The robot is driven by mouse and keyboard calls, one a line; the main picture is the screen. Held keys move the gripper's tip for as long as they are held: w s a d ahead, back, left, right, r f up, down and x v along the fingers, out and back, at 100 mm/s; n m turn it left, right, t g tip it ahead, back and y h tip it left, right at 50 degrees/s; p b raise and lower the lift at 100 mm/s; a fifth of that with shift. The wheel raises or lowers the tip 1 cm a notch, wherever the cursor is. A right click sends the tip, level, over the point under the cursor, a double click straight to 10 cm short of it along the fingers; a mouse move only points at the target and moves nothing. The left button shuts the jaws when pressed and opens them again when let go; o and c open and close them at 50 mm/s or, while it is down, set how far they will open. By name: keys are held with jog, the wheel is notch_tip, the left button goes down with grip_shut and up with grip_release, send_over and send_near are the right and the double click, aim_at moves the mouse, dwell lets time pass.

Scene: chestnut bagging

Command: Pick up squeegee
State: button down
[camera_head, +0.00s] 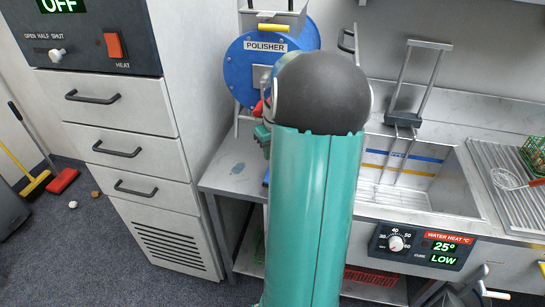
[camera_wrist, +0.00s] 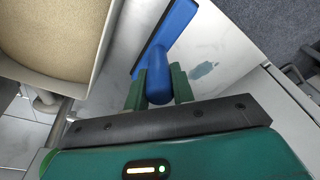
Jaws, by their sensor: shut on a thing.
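The squeegee (camera_wrist: 166,42) is blue, with a long straight head and a short rounded handle. In the wrist view its handle is between the two green fingers of my gripper (camera_wrist: 159,88), which is shut on it. The head reaches away toward the top of that view, over or on a pale metal surface; I cannot tell whether it touches. In the head view my own green arm covers most of the squeegee and the gripper; only a sliver of blue shows at the arm's left edge.
A blue polisher (camera_head: 240,68) stands at the back of the metal counter (camera_head: 232,170). A sink (camera_head: 425,185) with a wire-handled basket lies to the right, beside a ribbed drainboard (camera_head: 515,190). A drawer cabinet (camera_head: 130,150) stands left. A tan round-ended object (camera_wrist: 55,35) is close in the wrist view.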

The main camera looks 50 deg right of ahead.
jog(key=s+a+r, duration=0.9)
jog(key=a, duration=0.1)
jog(key=shift+a+r, duration=0.3)
jog(key=shift+r, duration=0.05)
jog(key=shift+s, duration=0.15)
